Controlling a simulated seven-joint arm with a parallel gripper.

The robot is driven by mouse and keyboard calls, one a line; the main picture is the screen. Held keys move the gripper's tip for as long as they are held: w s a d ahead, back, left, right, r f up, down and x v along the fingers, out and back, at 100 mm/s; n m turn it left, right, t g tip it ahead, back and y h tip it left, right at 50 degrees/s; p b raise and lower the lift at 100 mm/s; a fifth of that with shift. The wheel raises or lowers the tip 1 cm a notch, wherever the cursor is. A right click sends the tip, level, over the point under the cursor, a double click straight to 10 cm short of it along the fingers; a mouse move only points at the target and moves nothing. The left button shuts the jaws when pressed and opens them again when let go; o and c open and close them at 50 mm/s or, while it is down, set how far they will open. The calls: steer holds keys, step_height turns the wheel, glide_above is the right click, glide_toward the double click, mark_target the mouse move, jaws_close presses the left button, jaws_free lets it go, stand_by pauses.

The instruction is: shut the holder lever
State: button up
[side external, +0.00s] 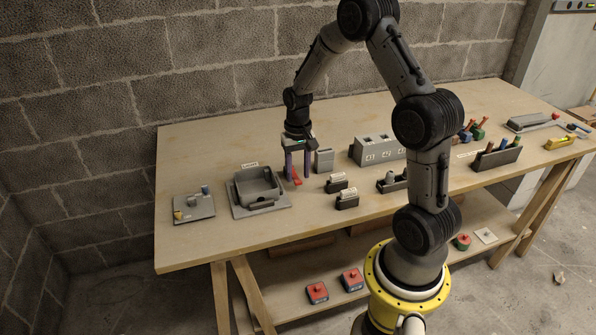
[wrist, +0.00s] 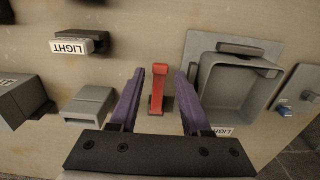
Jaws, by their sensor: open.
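My gripper (side external: 297,166) has its purple fingers spread and pointing down at the table, and nothing is held. It also shows in the wrist view (wrist: 158,90). A red bar-shaped part (wrist: 158,88) lies between and beyond the fingertips, with clear gaps on both sides. In the side view its red end (side external: 297,181) shows beside the fingers. A grey open-topped holder (side external: 245,192) on a flat plate stands left of my gripper, with a bar (side external: 262,205) along its front. I cannot tell which part is the holder lever, or whether it is open or shut.
A grey box (side external: 324,160) stands close right of my gripper, with small label stands (side external: 337,186) in front. A plate with small pegs (side external: 190,214) lies at far left. A grey block with sockets (side external: 378,150) stands further right. The table's left back is clear.

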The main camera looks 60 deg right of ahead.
steer(key=shift+r, duration=0.1)
step_height(320, 180, up, 7)
stand_by(1.1)
steer(key=s+a+r+n+t, duration=0.2)
steer(key=a+r+n+t, duration=0.2)
steer(key=a+r, duration=0.95)
steer(key=s+a+n, duration=0.2)
steer(key=s+a, duration=0.1)
steer(key=s, duration=0.5)
steer(key=s+a+n+t, duration=0.1)
steer(key=s+a+n, duration=0.1)
steer(key=s, duration=0.5)
steer(key=shift+s+a+r+n+t, duration=0.3)
steer(key=shift+s+a+n, duration=0.1)
steer(key=shift+n, duration=0.1)
